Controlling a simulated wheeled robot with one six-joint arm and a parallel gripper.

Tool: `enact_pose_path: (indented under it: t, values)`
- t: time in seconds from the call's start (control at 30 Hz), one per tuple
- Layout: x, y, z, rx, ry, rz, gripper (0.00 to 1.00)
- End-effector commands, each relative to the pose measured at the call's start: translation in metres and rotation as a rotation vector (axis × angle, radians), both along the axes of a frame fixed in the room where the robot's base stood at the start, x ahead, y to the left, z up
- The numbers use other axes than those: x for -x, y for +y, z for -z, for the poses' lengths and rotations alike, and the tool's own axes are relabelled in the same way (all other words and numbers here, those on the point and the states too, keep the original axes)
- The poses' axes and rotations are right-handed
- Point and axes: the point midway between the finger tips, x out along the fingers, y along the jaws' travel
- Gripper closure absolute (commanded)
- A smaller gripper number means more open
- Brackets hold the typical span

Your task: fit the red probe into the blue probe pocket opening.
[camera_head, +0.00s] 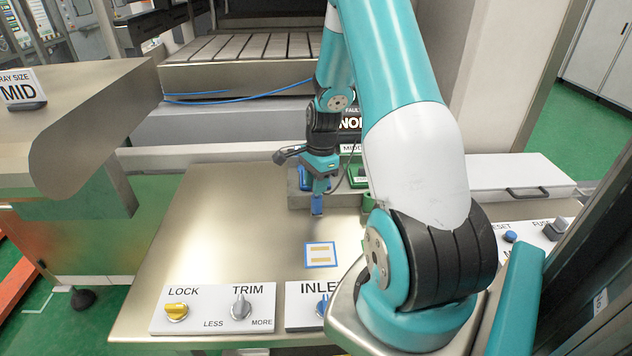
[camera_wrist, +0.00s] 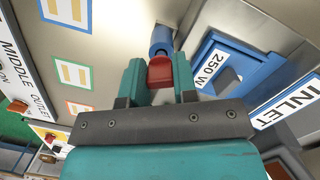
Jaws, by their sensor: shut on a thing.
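My gripper (camera_wrist: 158,72) has its two teal fingers closed on a red block-shaped piece, the red probe (camera_wrist: 160,72). A blue cylinder (camera_wrist: 162,40) lies directly beyond it, in line with it; I cannot tell whether it is part of the probe or a separate pocket. In the head view my gripper (camera_head: 319,183) points down over the metal table, with the blue cylinder (camera_head: 317,205) at its lower end. The red part is hidden there. A blue housing (camera_wrist: 190,75) with a 250 W label is right of the probe in the wrist view. No pocket opening shows clearly.
A grey block (camera_head: 298,200) carrying blue and green units stands behind my gripper. A blue-framed card (camera_head: 320,255) lies on the table in front. LOCK and TRIM knobs (camera_head: 213,309) line the front edge. The table's left part is clear.

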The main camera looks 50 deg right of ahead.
Motion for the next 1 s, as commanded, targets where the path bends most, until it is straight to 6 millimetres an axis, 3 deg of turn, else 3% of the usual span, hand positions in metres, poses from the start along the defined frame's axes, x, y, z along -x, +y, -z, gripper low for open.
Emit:
enact_pose_path:
  t: [0.67,0.7,0.8,1.0]
  values:
    - [0.000,0.000,0.018,0.000,0.000,0.000,1.00]
    - [0.000,0.000,0.017,0.000,-0.001,0.000,0.64]
    - [0.000,0.000,0.016,0.000,-0.001,0.000,0.43]
    - [0.000,0.000,0.016,0.000,0.000,0.000,0.43]
